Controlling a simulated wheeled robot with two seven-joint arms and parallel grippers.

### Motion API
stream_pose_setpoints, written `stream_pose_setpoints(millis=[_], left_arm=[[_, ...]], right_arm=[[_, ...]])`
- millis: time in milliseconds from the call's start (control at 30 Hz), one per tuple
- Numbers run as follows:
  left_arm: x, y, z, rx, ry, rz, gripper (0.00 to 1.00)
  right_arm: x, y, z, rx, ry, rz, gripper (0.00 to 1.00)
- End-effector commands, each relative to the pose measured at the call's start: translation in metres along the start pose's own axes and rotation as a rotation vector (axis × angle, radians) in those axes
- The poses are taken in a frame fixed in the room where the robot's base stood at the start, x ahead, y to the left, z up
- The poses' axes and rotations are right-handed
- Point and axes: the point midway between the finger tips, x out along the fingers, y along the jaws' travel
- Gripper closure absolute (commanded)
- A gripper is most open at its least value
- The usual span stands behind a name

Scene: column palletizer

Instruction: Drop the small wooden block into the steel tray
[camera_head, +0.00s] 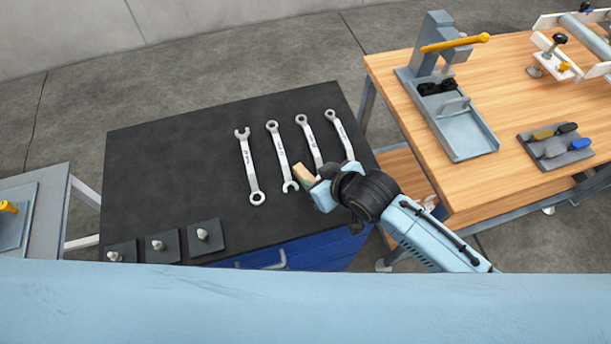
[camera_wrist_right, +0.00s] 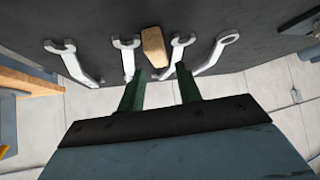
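The small wooden block (camera_head: 303,172) is on the black worktop among the lower ends of the wrenches. It also shows in the right wrist view (camera_wrist_right: 154,47), just beyond the fingertips and in line with the gap between them. My right gripper (camera_head: 306,182) is at the block in the head view. In the wrist view its two dark green fingers (camera_wrist_right: 160,75) are apart, with clear space on both sides of the block. My left gripper is not in view.
Several wrenches (camera_head: 250,165) lie around the block on the black worktop (camera_head: 180,160). Three small dark plates with pegs (camera_head: 205,235) sit at its front left. A wooden table (camera_head: 510,80) at right carries a grey fixture (camera_head: 470,138) with a tray-like base and a tool holder (camera_head: 553,150).

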Motion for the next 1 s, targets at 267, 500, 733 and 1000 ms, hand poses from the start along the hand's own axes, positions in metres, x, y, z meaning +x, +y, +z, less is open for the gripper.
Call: stream_pose_setpoints(millis=[267, 500, 733, 1000], left_arm=[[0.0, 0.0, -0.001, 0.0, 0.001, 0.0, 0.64], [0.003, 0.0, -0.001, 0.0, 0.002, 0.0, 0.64], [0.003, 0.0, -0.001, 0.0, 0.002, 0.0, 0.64], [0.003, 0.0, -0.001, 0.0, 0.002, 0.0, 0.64]], right_arm=[[0.028, 0.003, 0.0, 0.0, -0.001, 0.001, 0.65], [0.05, 0.003, 0.0, 0.0, 0.0, 0.0, 0.65], [0.052, 0.003, 0.0, 0.0, 0.0, 0.0, 0.65], [0.052, 0.003, 0.001, 0.0, 0.0, 0.0, 0.94]])
